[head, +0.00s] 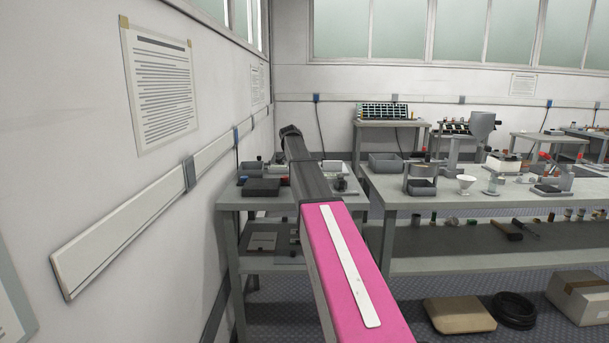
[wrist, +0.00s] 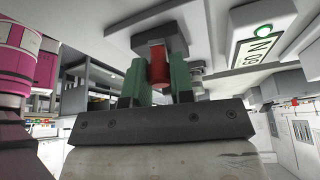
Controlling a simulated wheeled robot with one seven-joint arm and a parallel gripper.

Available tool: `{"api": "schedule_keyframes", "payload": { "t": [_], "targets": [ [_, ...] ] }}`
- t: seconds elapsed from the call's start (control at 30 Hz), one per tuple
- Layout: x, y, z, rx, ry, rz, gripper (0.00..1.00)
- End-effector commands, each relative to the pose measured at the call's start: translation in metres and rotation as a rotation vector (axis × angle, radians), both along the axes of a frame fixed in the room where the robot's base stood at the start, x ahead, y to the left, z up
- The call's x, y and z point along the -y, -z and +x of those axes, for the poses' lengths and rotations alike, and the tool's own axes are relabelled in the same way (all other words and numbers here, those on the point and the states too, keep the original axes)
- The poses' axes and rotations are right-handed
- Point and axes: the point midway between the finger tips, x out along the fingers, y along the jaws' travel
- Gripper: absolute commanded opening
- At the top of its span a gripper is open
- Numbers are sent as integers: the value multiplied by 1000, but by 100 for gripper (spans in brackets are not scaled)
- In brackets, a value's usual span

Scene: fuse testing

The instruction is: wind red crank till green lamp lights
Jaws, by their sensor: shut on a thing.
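In the wrist view, my gripper (wrist: 159,73) is shut on the red crank handle (wrist: 158,66), with a green finger on each side of it. The handle joins a dark grey crank part (wrist: 162,32) just beyond the fingertips. A small round green lamp (wrist: 264,31) sits on the pale panel at the upper right, beside a white label plate (wrist: 258,46). I cannot tell whether the lamp is lit. In the head view, my arm reaches over the left bench and hides the gripper and crank.
The left bench (head: 270,203) stands close to the wall and bears a dark box (head: 261,188) and small devices. A cardboard box (head: 582,296) lies on the floor.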

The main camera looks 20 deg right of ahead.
Motion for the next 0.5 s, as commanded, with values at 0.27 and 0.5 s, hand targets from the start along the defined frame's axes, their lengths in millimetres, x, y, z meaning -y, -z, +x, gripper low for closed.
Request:
{"api": "schedule_keyframes", "payload": {
  "t": [0.27,0.5],
  "targets": [
    [3,0,5,0,112,1,0],
    [4,0,5,1,144,1,0]
  ]
}}
